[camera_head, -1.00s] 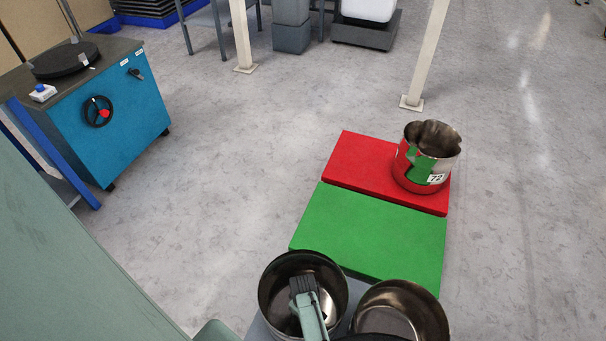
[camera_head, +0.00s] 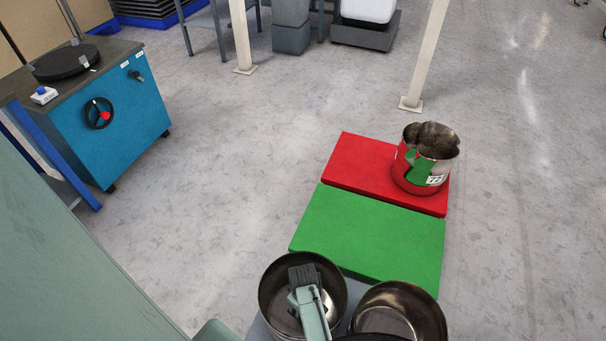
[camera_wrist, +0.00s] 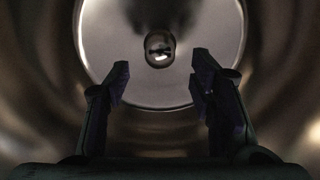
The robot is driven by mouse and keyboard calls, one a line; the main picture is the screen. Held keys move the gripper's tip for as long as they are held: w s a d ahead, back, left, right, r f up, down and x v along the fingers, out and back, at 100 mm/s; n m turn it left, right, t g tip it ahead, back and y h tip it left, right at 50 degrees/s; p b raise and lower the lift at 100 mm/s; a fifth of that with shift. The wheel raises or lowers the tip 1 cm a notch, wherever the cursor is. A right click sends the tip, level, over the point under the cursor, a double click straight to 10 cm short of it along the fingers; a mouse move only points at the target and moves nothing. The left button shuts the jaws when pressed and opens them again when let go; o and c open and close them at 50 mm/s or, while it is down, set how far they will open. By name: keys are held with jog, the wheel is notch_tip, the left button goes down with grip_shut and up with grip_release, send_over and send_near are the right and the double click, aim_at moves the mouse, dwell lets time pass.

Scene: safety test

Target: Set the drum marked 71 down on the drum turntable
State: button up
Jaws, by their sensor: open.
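The drum turntable (camera_head: 66,62) is a black disc on top of a blue cabinet at the upper left of the head view, with nothing standing on it. Two open metal drums stand at the bottom, a left one (camera_head: 269,306) and a right one (camera_head: 435,312); no number shows on either. My gripper (camera_head: 302,273) is over the mouth of the left drum. In the wrist view my gripper (camera_wrist: 160,70) is open, its fingers apart before a small shiny knob (camera_wrist: 160,47) at the centre of the drum's round floor. The fingers look clear of the knob.
A dented red, green and silver drum (camera_head: 424,160) stands on a red mat (camera_head: 362,166); its label is hard to read. A bare green mat (camera_head: 370,233) lies nearer. The blue cabinet (camera_head: 135,105) has a handwheel. Pale posts (camera_head: 425,60) stand behind. The middle floor is clear.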

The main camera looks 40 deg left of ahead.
jog(key=shift+r, duration=2.25)
